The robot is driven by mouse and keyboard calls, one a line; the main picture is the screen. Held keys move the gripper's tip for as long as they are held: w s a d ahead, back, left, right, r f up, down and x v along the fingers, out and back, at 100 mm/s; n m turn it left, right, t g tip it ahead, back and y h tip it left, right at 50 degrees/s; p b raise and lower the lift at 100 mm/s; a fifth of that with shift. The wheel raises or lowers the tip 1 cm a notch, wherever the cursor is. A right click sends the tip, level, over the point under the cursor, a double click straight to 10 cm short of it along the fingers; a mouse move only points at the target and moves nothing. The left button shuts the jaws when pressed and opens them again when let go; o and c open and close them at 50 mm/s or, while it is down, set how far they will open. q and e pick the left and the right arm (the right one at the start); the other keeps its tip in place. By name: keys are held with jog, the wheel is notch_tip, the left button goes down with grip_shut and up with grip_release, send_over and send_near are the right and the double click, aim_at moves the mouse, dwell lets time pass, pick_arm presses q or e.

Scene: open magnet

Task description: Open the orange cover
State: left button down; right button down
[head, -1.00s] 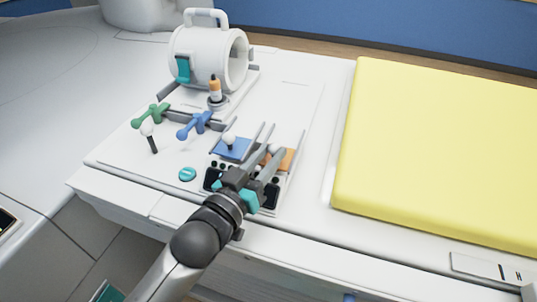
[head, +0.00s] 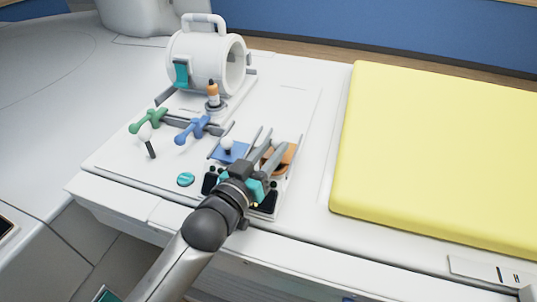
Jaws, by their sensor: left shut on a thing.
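My right gripper is not in view.
Green (head: 149,120) and blue (head: 194,130) handles and a teal button (head: 186,180) are left of the panel. A yellow pad (head: 440,150) lies right.

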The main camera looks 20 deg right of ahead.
pick_arm(q)
jog(key=c, duration=0.6)
grip_release()
jog(key=shift+s+a, duration=0.1)
jog(key=shift+s+a, duration=0.2)
jog(key=p+v, duration=0.2)
jog(key=v, duration=1.2)
jog(key=shift+s+a+p, duration=0.15)
jog(key=shift+a+p, duration=0.05)
jog(key=shift+p, duration=0.15)
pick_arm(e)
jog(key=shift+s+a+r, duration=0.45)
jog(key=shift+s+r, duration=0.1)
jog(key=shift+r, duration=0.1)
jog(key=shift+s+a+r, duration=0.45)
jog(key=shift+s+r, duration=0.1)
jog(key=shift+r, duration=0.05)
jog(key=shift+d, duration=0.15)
